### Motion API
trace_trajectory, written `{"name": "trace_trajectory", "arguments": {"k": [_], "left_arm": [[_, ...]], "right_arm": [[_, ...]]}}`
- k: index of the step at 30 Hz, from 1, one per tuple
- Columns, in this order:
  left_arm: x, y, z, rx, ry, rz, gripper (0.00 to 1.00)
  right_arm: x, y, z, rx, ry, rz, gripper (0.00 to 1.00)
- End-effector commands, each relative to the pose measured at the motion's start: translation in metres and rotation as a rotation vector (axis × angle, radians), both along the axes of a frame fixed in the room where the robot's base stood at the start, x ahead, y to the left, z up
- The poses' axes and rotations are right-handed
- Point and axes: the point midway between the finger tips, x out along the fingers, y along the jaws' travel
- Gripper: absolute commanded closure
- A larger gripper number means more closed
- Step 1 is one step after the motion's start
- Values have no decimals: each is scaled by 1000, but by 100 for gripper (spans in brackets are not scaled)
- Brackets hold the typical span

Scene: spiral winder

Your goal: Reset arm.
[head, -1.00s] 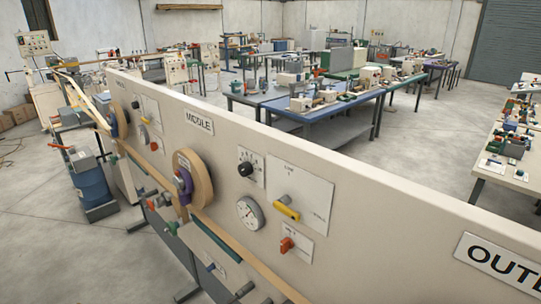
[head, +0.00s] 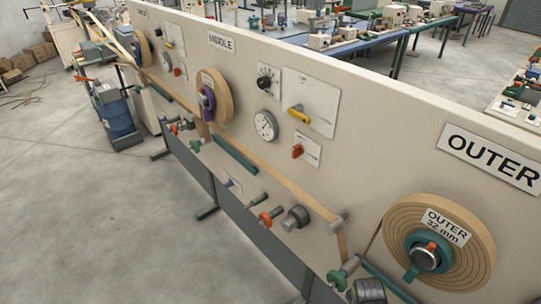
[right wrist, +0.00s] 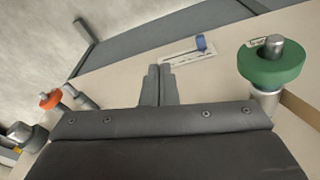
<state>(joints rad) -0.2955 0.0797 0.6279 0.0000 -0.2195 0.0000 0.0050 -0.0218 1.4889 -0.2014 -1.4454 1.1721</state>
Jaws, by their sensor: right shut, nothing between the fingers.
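My right gripper (right wrist: 159,86) shows in the right wrist view, its two grey fingers together with nothing between them. It is in front of the cream winder panel (head: 330,165), apart from the fittings around it. A green roller (right wrist: 272,65) stands to its right and an orange knob (right wrist: 50,99) to its left. A small plate with a blue lever (right wrist: 202,45) lies beyond the fingertips. Neither of my arms shows in the head view, and the left gripper is out of sight.
The panel carries an OUTER reel (head: 470,262), a MIDDLE reel (head: 223,95), a gauge (head: 265,125), a yellow handle (head: 298,114) and a tan strip (head: 285,182) running along it. Rollers and knobs stick out low on the panel. The floor (head: 90,210) in front is clear.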

Motion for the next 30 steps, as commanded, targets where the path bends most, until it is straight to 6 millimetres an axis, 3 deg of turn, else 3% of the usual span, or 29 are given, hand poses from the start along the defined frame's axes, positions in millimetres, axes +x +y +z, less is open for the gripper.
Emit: {"name": "trace_trajectory", "arguments": {"k": [1,5,8,11,15,18,21,24,27,30], "left_arm": [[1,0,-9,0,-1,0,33],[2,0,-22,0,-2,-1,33],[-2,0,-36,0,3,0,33],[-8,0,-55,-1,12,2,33],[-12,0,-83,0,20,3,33],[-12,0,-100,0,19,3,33],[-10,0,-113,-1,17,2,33],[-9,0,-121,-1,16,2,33],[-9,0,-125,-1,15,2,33],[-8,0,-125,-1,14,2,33]], "right_arm": [[-8,-2,-21,1,12,36,100],[-26,-5,-67,9,29,158,100],[-48,-9,-112,15,45,275,100],[-84,-14,-170,27,63,423,100],[-153,-24,-251,37,82,656,100],[-206,-31,-296,35,91,808,100],[-253,-38,-326,25,96,931,100],[-288,-42,-343,13,100,1020,100],[-308,-45,-350,3,103,1074,100],[-316,-47,-351,-4,102,1097,100]]}}
